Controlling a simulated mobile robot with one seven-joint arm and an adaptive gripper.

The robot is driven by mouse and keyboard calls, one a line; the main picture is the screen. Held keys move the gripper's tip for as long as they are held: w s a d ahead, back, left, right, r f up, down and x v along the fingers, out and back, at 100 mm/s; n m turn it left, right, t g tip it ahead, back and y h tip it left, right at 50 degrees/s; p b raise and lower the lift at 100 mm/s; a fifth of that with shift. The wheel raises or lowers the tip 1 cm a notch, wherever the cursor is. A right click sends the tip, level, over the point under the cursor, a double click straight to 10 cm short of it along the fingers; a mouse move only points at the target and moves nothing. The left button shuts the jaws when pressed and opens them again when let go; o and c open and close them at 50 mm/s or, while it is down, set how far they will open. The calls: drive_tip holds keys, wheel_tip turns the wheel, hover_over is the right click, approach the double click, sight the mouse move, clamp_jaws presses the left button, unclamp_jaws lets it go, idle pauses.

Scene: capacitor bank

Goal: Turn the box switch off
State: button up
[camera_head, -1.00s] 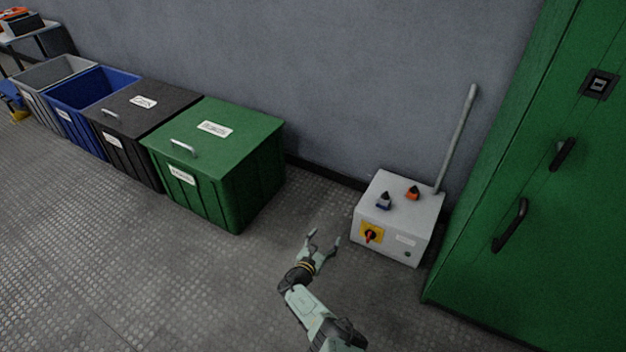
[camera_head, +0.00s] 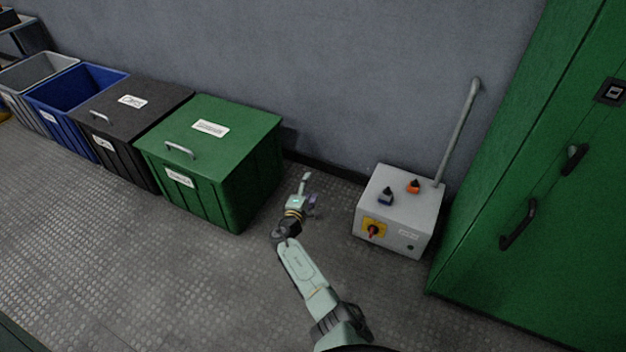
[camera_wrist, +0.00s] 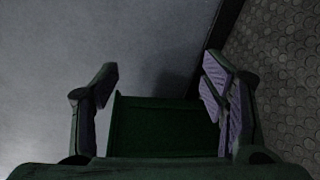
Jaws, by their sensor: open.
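The white box (camera_head: 396,212) stands on the floor against the wall, with a grey conduit rising from its back right corner. On its front is a yellow plate (camera_head: 374,229) with a red rotary switch (camera_head: 372,231); the red handle looks roughly upright, slightly tilted. A dark blue knob (camera_head: 387,197) and an orange knob (camera_head: 413,187) sit on its top. My gripper (camera_head: 308,190) is left of the box, apart from it. In the wrist view my gripper (camera_wrist: 160,90) is open and empty, facing the wall and a dark green surface. The box is not in the wrist view.
A green lidded bin (camera_head: 212,160) stands close left of my gripper, then a black bin (camera_head: 130,125), a blue bin (camera_head: 75,95) and a grey bin (camera_head: 28,85). A tall green cabinet (camera_head: 545,190) stands right of the box. The floor before the box is clear.

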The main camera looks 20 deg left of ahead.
drive_tip(key=shift+w+a+r+m, duration=0.15)
drive_tip(key=shift+w+r+m, duration=0.1)
drive_tip(key=shift+r+m, duration=0.15)
drive_tip(key=shift+w+a+r+m, duration=0.1)
drive_tip(key=shift+w+r+m, duration=0.15)
drive_tip(key=shift+r, duration=0.2)
